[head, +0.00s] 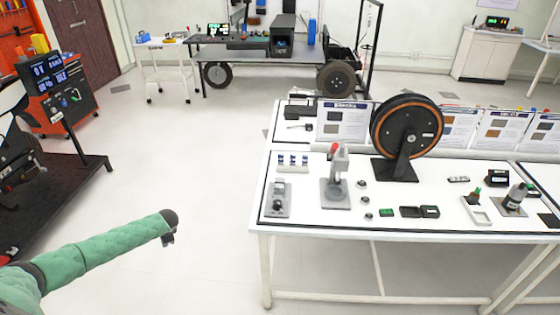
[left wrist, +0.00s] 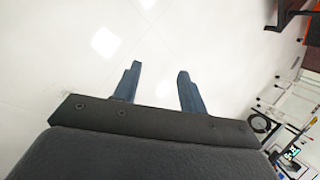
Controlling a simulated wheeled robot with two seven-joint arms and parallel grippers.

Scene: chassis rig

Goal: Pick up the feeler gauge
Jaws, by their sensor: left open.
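I cannot make out the feeler gauge for certain. A small grey flat item (head: 458,179), which may be it, lies on the right part of the white table (head: 330,232), right of the wheel stand. My left gripper (head: 168,239) hangs over the floor, left of the table and well away from its items. In the left wrist view my left gripper (left wrist: 158,72) has its two dark fingers apart, with only floor between them. My right gripper is out of view.
A black wheel with an orange ring (head: 407,130) stands at the table's back. A grey stand with a red knob (head: 336,180) and a small green box (head: 429,212) are on the table. Left, a dark platform (head: 65,190) stands on the floor. The floor between is clear.

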